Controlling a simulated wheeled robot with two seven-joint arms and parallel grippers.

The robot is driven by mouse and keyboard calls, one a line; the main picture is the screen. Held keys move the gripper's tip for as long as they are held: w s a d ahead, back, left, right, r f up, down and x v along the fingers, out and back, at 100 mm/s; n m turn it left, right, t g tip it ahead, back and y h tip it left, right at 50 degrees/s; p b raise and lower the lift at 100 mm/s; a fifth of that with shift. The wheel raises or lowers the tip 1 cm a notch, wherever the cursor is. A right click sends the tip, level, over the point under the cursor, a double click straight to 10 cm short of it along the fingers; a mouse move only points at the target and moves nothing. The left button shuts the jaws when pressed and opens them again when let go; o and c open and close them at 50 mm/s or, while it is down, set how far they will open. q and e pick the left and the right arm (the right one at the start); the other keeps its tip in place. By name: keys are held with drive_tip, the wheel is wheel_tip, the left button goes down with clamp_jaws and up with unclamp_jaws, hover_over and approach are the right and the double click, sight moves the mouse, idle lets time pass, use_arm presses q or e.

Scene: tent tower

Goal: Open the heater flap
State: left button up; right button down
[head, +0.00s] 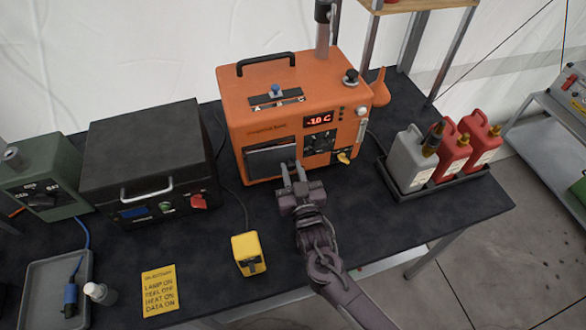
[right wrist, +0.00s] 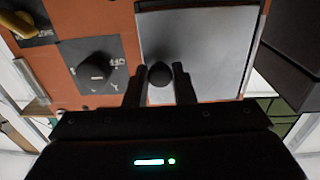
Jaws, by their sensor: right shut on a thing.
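The flap looks shut or nearly so; a small gap is hard to judge. My right gripper (head: 293,172) is at the flap's right side. In the right wrist view, my right gripper (right wrist: 160,84) is shut on the round black knob (right wrist: 160,73) of the grey flap (right wrist: 195,40), one finger on each side. A black dial (right wrist: 95,70) sits beside the flap. My left gripper is not in view.
A black box (head: 150,150) stands left of the heater, and red and grey bottles (head: 450,150) stand in a black tray at right. A yellow block (head: 247,253) and a yellow note card (head: 160,290) lie in front. The table's front right is clear.

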drive_tip(key=shift+s+a+m+h+b, duration=0.15)
drive_tip(key=shift+s+m+h, duration=0.3)
drive_tip(key=shift+h, duration=0.15)
drive_tip(key=shift+s+a+m+h+b, duration=0.1)
drive_tip(key=shift+s+m+h+b, duration=0.05)
drive_tip(key=shift+s+m+h, duration=0.4)
drive_tip(key=shift+s+t+h, duration=0.25)
drive_tip(key=shift+t+h, duration=0.05)
drive_tip(key=shift+h, duration=0.35)
drive_tip(key=c, duration=1.2)
unclamp_jaws()
